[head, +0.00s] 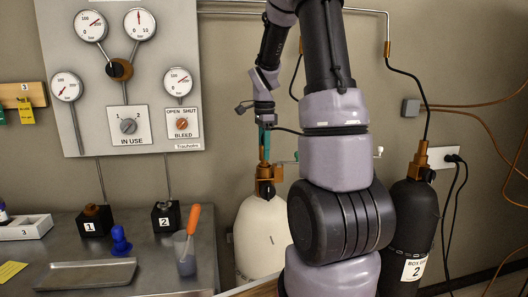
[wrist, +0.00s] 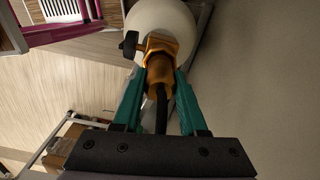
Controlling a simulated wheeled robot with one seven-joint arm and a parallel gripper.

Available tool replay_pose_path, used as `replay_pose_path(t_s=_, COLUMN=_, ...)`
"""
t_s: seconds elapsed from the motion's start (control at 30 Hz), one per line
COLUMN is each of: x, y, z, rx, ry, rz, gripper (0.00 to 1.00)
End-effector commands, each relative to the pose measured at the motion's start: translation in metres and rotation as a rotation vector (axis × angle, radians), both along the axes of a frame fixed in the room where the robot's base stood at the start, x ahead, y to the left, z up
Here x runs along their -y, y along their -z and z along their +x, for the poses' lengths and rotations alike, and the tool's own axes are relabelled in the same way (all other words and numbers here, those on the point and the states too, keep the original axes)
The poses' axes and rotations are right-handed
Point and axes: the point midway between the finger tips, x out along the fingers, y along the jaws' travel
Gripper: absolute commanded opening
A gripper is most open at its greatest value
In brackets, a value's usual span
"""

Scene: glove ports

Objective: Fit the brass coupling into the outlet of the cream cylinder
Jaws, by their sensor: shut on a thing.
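The cream cylinder (head: 262,232) stands upright against the wall, partly hidden behind my arm. Its brass valve (head: 266,173) with a dark knob is on top. In the wrist view the cylinder (wrist: 165,14) is at the top, with the valve (wrist: 160,44) and its black knob (wrist: 130,45) below it. My gripper (wrist: 161,76) has green fingers shut on the brass coupling (wrist: 159,72), which has a black hose running back from it. The coupling lies in line with the valve and meets it in the picture; I cannot tell whether it is seated.
A dark cylinder (head: 410,215) labelled 2 stands at the right, its hose running up the wall. A metal bench (head: 150,255) at the left holds a tray (head: 83,273), a cup with an orange-handled tool (head: 193,230) and black blocks. A gauge panel (head: 125,75) hangs above.

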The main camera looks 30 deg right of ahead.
Motion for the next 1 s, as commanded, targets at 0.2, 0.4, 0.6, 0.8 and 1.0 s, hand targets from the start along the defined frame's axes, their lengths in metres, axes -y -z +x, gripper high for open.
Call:
replay_pose_path(t_s=0.2, x=0.000, y=0.003, z=0.000, rx=0.002, ry=0.000, rz=0.000, gripper=0.00)
replay_pose_path(t_s=0.4, x=0.000, y=0.006, z=0.000, rx=0.001, ry=-0.001, rz=0.000, gripper=0.00)
replay_pose_path(t_s=0.6, x=0.000, y=0.006, z=0.000, rx=0.001, ry=-0.001, rz=0.000, gripper=0.72)
replay_pose_path(t_s=0.8, x=0.000, y=0.005, z=0.000, rx=0.002, ry=-0.001, rz=0.000, gripper=0.72)
replay_pose_path(t_s=1.0, x=0.000, y=-0.016, z=0.001, rx=0.006, ry=-0.001, rz=-0.001, gripper=0.72)
